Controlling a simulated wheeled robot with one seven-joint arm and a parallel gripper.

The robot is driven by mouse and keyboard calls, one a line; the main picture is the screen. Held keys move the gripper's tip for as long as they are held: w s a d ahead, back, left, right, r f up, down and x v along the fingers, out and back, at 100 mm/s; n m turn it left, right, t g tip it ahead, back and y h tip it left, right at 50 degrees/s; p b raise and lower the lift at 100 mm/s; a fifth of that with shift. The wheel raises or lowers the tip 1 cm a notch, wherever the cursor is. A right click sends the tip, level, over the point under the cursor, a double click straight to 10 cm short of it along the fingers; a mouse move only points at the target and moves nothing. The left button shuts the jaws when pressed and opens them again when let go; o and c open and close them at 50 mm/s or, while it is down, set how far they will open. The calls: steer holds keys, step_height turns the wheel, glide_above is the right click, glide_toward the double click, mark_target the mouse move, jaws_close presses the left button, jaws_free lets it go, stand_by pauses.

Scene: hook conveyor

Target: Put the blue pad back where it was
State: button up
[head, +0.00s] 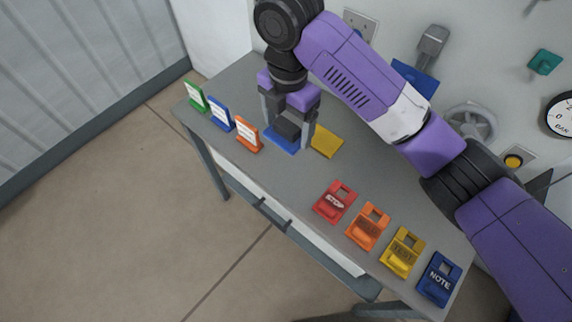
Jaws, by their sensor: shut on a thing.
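My gripper (289,127) points down over the left part of the grey table in the head view. Its two fingers are shut on a dark grey block (288,124) between them. The blue pad (281,140), a flat blue piece, shows directly under the block and between the fingertips. The block and fingers hide part of it. I cannot tell whether the block is fixed to the pad, or whether the pad touches the table.
A yellow pad (327,141) lies just right of my gripper. Green (195,97), blue (221,114) and orange (248,134) upright cards stand to the left. The table (290,188) between is clear.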

steer(key=b, duration=0.2)
glide_above(287, 176)
step_height(287, 176, down, 14)
steer(key=shift+d+f, duration=0.1)
steer(key=shift+f, duration=2.65)
steer(key=o, duration=1.1)
steer(key=shift+r, duration=0.1)
step_height(287, 176, up, 12)
steer(key=shift+f, duration=0.1)
